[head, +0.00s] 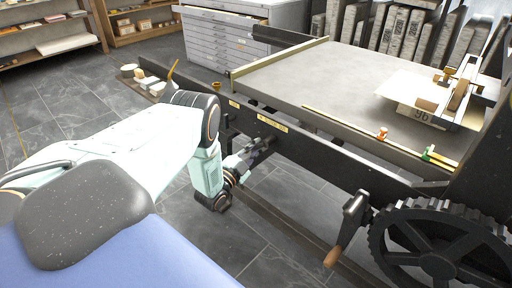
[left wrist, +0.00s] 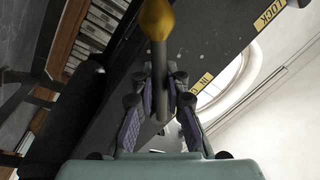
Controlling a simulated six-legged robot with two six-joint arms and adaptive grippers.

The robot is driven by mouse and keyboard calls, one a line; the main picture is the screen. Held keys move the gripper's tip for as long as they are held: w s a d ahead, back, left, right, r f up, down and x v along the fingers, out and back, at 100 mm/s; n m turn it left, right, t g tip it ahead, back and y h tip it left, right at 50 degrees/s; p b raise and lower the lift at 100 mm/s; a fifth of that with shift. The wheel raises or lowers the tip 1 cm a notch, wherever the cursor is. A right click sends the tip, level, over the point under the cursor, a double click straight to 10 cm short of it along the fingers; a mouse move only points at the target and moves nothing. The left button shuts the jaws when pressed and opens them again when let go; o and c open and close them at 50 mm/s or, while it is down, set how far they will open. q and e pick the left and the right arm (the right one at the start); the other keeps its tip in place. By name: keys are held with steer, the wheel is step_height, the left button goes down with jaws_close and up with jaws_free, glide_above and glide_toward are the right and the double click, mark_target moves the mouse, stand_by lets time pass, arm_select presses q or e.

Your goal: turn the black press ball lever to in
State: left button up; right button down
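The press ball lever, a dark rod (left wrist: 160,88) with a brass-coloured ball (left wrist: 157,18) at its end, stands upright in the left wrist view. My left gripper (left wrist: 160,76) has its fingers on both sides of the rod below the ball, drawn in close at the tips. It appears shut on the rod. A yellow IN plate (left wrist: 203,83) and a LOCK plate (left wrist: 268,15) are on the black press frame to the right of the rod. In the head view my left gripper (head: 257,150) is against the frame's near side; the lever cannot be made out there. My right gripper is not in view.
The black frame rail (head: 320,150) and grey press bed (head: 300,75) lie beyond my left arm. A toothed wheel (head: 440,245) and a wooden-handled crank (head: 345,230) stand at the right. A shelf with small pots (head: 145,82) is at the far left end. Bare floor lies below.

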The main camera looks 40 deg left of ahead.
arm_select(q)
steer(key=o, duration=0.3)
steer(key=shift+s+a, duration=0.1)
steer(key=shift+o, duration=0.6)
steer(key=s+f, duration=0.1)
steer(key=s, duration=1)
steer(key=shift+s+d+f, duration=0.35)
steer(key=shift+f, duration=0.05)
